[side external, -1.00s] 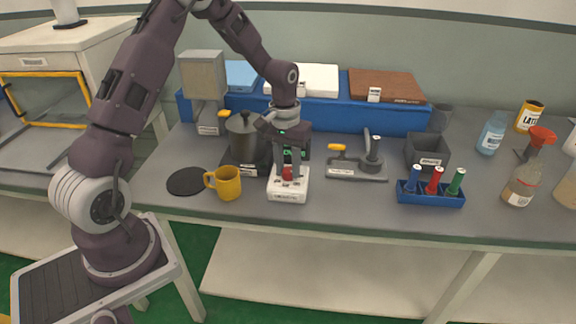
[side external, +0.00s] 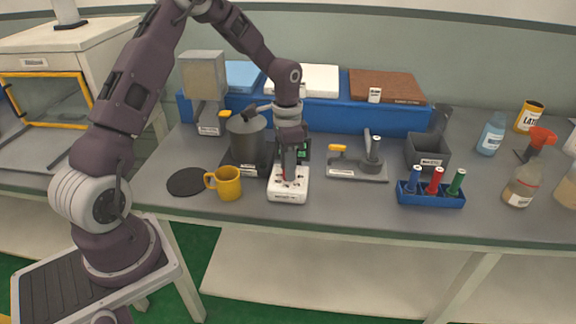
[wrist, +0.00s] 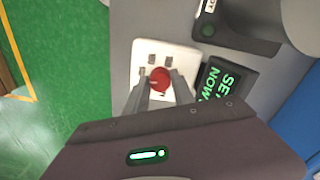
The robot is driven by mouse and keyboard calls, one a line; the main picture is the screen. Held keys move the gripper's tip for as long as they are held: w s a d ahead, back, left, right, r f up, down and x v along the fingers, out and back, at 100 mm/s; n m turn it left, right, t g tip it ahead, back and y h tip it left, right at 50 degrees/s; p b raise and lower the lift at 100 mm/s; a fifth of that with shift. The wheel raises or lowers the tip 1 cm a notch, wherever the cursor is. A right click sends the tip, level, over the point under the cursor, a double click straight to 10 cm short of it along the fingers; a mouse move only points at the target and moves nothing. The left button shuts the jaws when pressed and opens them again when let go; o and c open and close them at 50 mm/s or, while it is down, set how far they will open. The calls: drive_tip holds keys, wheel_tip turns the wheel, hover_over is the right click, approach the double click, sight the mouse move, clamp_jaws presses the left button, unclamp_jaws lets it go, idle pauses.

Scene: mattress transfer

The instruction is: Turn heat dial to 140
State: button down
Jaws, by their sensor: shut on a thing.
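The heat dial is a red round knob (wrist: 160,77) on a white control box (side external: 288,196). In the wrist view the white box (wrist: 150,54) shows several dark marks around the knob; no number is readable. My gripper (wrist: 162,92) is shut on the red dial, one finger on each side of it. In the side view my gripper (side external: 287,172) points down onto the box and mostly hides the dial. A dark display with green text, "SET NOW" (wrist: 220,84), stands beside the box; its lower part is hidden by my gripper.
A yellow mug (side external: 229,183) and a dark round pad (side external: 187,181) lie left of the box. A dark pot (side external: 246,140) stands behind left. A grey fixture (side external: 357,169) and a blue marker rack (side external: 431,199) are to the right. The bench front edge is close.

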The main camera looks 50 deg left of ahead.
drive_tip(key=shift+m, duration=0.7)
drive_tip(key=c, duration=1.1)
unclamp_jaws()
drive_tip(key=shift+r, duration=0.15)
wheel_tip(320, 180, up, 6)
drive_tip(key=shift+w+a, duration=0.15)
drive_tip(key=shift+r, duration=0.45)
